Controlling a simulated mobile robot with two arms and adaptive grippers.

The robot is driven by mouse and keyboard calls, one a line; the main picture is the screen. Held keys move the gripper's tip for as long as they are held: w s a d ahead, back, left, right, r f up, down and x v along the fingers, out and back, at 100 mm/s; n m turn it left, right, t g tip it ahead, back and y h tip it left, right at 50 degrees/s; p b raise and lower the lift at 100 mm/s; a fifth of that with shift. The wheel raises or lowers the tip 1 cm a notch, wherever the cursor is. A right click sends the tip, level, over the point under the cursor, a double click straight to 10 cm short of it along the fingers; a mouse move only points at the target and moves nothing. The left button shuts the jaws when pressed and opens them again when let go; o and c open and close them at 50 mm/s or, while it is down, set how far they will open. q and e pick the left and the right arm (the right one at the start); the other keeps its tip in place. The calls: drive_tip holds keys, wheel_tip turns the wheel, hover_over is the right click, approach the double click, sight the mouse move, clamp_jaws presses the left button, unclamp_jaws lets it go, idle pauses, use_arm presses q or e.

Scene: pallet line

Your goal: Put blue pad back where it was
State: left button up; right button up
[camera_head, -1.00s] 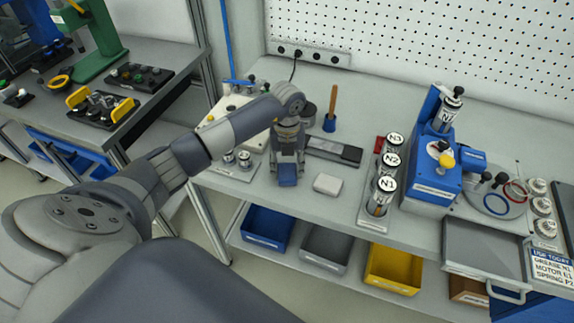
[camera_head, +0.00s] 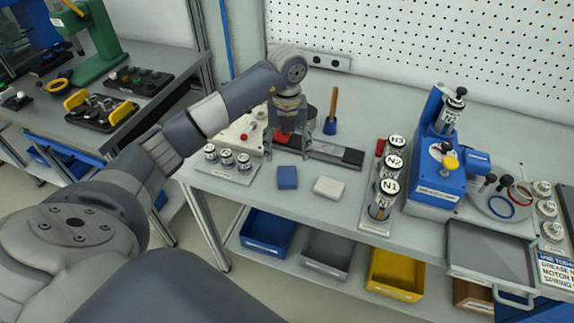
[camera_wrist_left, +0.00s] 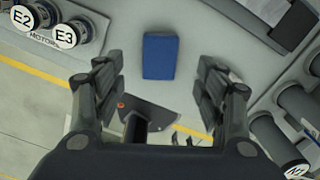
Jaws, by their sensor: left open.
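The blue pad (camera_head: 287,177) lies flat on the grey workbench near its front edge, just left of a white pad (camera_head: 328,187). My left gripper (camera_head: 288,130) is open and empty, behind the blue pad and raised above the bench. In the left wrist view the blue pad (camera_wrist_left: 160,56) lies beyond and between the open fingertips, apart from both. My right gripper is not in view.
A holder with several motor cylinders (camera_head: 228,160) stands left of the pad. A dark tray (camera_head: 335,151) with a red part lies behind it. The N1–N3 cylinders (camera_head: 390,165) and a blue machine (camera_head: 433,170) stand to the right. Bins (camera_head: 325,251) sit below.

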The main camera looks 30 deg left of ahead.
use_arm(q)
wheel_tip(320, 180, up, 4)
drive_tip(key=shift+f+b, duration=0.1)
drive_tip(key=shift+b, duration=0.2)
idle(0.4)
